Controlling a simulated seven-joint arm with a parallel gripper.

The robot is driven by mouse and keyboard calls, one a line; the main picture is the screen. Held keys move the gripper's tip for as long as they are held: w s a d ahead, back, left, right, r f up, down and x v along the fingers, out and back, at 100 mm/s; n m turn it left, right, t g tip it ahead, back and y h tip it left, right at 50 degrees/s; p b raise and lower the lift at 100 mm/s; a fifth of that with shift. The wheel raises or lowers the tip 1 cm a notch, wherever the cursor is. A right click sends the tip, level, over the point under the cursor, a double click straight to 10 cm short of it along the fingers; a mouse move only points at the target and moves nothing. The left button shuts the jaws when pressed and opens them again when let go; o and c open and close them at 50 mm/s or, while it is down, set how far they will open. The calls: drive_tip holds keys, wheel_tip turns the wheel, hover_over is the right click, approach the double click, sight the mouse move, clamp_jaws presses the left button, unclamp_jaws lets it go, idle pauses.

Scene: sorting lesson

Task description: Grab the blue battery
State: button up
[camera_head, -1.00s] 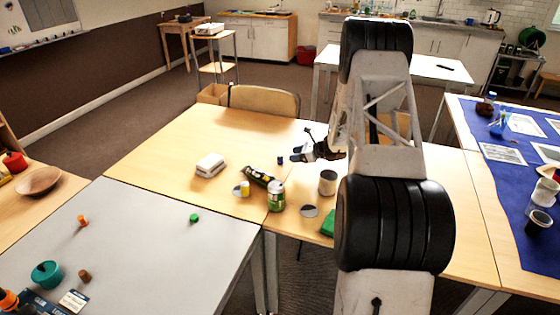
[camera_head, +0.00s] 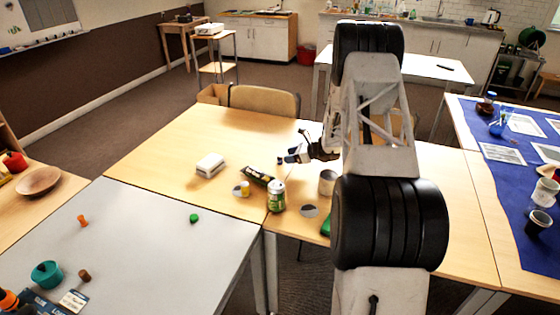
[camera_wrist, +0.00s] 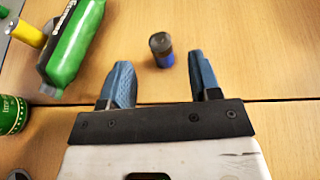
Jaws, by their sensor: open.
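The blue battery (camera_wrist: 161,50) stands upright on the wooden table in the wrist view, a small cylinder with a dark top and blue side. It shows as a tiny dark spot in the head view (camera_head: 280,161). My gripper (camera_wrist: 153,75) is open, with its two blue fingers apart and nothing between them. In the wrist view the battery lies just past the fingertips, nearer the right finger. In the head view my gripper (camera_head: 293,154) is just right of the battery. The arm hides part of the table there.
A green-and-black package (camera_wrist: 75,42) lies left of the fingers, with a yellow cylinder (camera_wrist: 28,33) and a green can (camera_wrist: 12,114) nearby. A grey tin (camera_head: 327,183) stands close to my arm. Table around the battery is clear.

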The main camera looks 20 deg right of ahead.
sight(281, 155)
drive_tip(key=shift+x, duration=2.6)
drive_tip(key=shift+f, duration=0.1)
drive_tip(key=c, duration=1)
drive_tip(key=shift+r, duration=0.55)
wheel_tip(281, 155, up, 3)
drive_tip(key=shift+f, duration=0.1)
drive_tip(key=s+a, duration=0.1)
drive_tip(key=s, duration=0.4)
drive_tip(key=s+a, duration=0.2)
drive_tip(key=s, duration=0.3)
drive_tip(key=s+a+r, duration=0.1)
drive_tip(key=s, duration=0.4)
drive_tip(key=shift+s+a, duration=0.15)
drive_tip(key=shift+a, duration=0.15)
